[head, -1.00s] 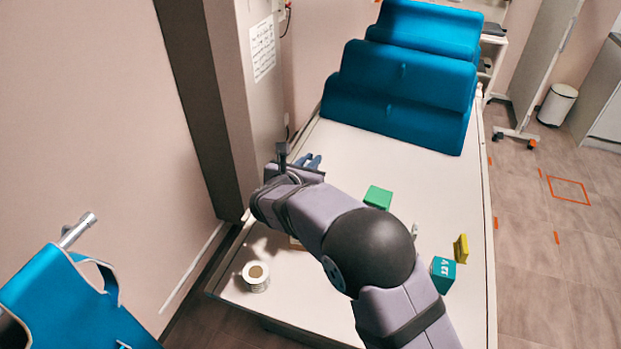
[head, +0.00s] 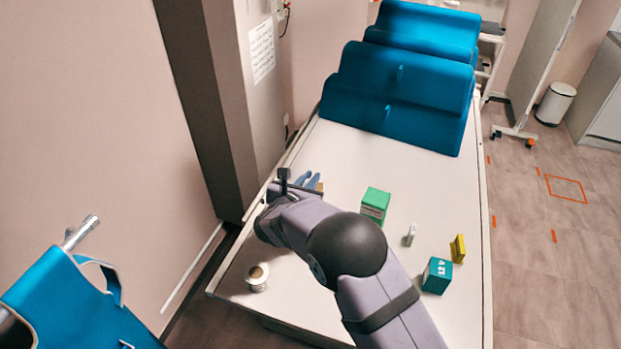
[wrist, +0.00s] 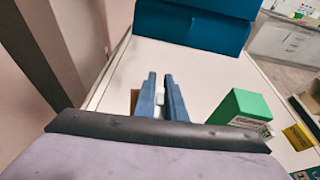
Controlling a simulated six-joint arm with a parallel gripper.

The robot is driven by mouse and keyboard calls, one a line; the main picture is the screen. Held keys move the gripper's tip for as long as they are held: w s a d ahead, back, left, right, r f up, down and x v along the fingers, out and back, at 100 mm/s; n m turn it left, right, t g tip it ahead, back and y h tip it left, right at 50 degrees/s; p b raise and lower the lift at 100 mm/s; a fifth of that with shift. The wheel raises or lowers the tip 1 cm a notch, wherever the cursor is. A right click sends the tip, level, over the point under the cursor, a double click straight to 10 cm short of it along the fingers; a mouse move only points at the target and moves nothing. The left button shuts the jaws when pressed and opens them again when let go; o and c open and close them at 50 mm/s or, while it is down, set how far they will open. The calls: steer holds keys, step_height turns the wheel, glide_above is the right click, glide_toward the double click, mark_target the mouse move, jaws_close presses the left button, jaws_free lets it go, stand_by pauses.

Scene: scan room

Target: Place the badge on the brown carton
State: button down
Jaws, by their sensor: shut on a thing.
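My gripper (head: 307,180) is over the left part of the white table, with its blue fingers pointing towards the far end. In the wrist view the two blue fingers (wrist: 161,88) are shut on a small white thing (wrist: 158,99), apparently the badge, mostly hidden between them. A brown patch, apparently the brown carton (wrist: 134,98), shows beside the left finger. In the head view a bit of brown (head: 319,187) shows just right of the fingers; my arm hides the rest. I cannot tell whether the badge touches the carton.
A green box (head: 375,204) stands right of my gripper. A small white item (head: 410,235), a yellow block (head: 458,248) and a teal box (head: 437,275) are farther right. A white roll (head: 257,277) stands at the near left. Blue cushions (head: 400,90) fill the far end.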

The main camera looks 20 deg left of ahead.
steer(key=shift+f, duration=0.2)
steer(key=c, duration=1.8)
jaws_free()
steer(key=shift+r, duration=0.1)
steer(key=shift+r, duration=0.1)
steer(key=b+v, duration=0.4)
steer(key=v, duration=0.8)
